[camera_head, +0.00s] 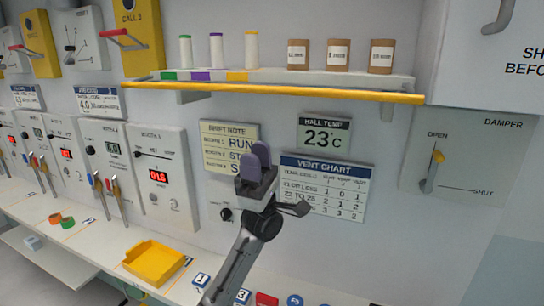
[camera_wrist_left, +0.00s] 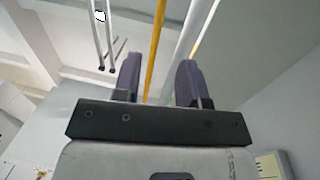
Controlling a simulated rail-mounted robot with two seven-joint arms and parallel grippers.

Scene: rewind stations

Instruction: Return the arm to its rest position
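My left gripper (camera_head: 256,162) is raised in front of the back wall, below the shelf, with its dark fingers pointing up. In the left wrist view its two fingers (camera_wrist_left: 160,82) stand apart with nothing held between them. The yellow shelf edge shows beyond the gap. In the head view the gripper overlaps the shift note (camera_head: 226,142) and the left edge of the vent chart (camera_head: 335,190). My right gripper is not in view.
A yellow-edged shelf (camera_head: 300,91) holds several spools and brown jars above the gripper. Control panels (camera_head: 160,170) with levers line the wall at left. A yellow tray (camera_head: 155,262) sits on the counter. A damper lever (camera_head: 433,170) is at right.

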